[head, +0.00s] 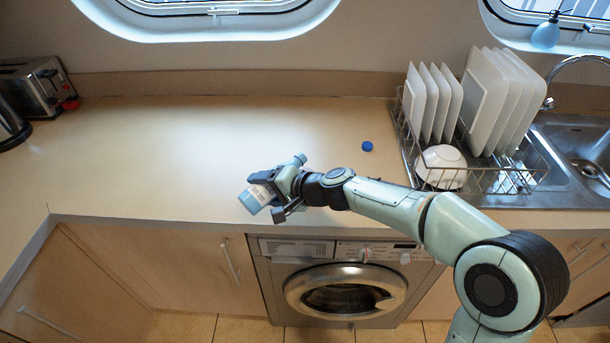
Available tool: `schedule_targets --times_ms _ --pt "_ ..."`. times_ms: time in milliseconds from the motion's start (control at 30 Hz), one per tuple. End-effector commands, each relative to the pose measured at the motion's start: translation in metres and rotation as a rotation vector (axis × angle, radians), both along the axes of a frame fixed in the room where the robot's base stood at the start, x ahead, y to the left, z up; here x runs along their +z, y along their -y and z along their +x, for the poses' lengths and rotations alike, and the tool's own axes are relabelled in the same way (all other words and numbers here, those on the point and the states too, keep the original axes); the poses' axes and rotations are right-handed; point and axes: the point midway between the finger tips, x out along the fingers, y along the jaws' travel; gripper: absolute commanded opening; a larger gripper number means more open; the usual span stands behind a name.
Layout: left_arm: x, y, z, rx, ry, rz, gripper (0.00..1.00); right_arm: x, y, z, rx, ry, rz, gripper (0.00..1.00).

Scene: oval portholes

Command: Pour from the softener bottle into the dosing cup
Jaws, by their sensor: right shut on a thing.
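A pale blue bottle with a white label, the softener bottle (254,199), is held at a tilt over the front part of the worktop. My right gripper (280,187) is shut on it and hides its middle. One end of the bottle points to the lower left. A pale blue piece shows beyond the gripper at the upper right; I cannot tell if it is the bottle's neck. A small dark blue round thing (367,146) lies on the worktop behind my right forearm; I cannot tell if it is a cap or the dosing cup. No other cup-like dosing vessel shows. My left gripper is not in view.
A wire dish rack (478,182) with white plates (489,92) and a white bowl (441,166) stands at the right by the sink (588,150). A toaster (37,87) stands at the far left. The left and middle worktop (170,150) is clear. A washing machine (345,285) is below.

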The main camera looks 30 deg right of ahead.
Motion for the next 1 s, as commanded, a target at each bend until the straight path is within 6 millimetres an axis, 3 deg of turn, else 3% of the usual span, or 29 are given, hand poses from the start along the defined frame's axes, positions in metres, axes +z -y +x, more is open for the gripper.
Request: schedule_targets --times_ms 1000 --pt "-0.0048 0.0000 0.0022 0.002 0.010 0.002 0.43 0.0052 -0.0007 0.0001 0.000 -0.015 0.082 0.08"
